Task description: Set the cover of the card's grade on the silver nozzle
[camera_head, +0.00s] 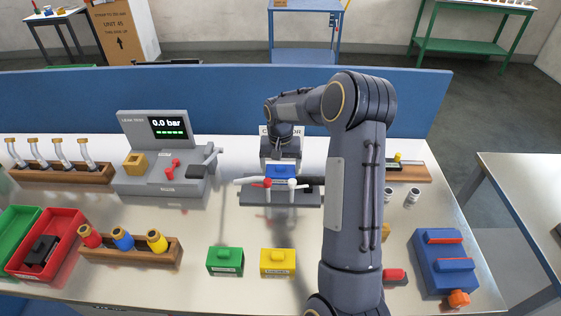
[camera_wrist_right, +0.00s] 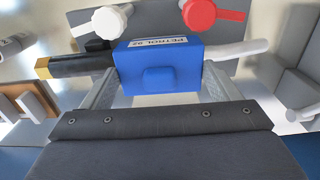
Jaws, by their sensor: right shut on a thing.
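My right gripper (camera_head: 284,152) is shut on a blue cover (camera_head: 281,170) with a small front knob. The right wrist view shows the cover (camera_wrist_right: 158,70) between the fingers, with a white label reading PETROL and a small number. The silver nozzle's spout (camera_head: 248,181) comes out at one side of the cover, and it also shows in the right wrist view (camera_wrist_right: 238,50). A black tube with a brass end (camera_wrist_right: 75,65) comes out at the other side. The cover lies over the nozzle body; its underside is hidden. A green cover (camera_head: 225,261) and a yellow cover (camera_head: 277,262) stand at the front. I see no readable card.
A red knob (camera_head: 267,183) and a white knob (camera_head: 292,184) stand beside the cover. A grey leak-test device (camera_head: 165,180) is to the left. A wooden rack (camera_head: 130,252), a red tray (camera_head: 70,262) and a blue block (camera_head: 440,275) stand around. My arm hides part of the table.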

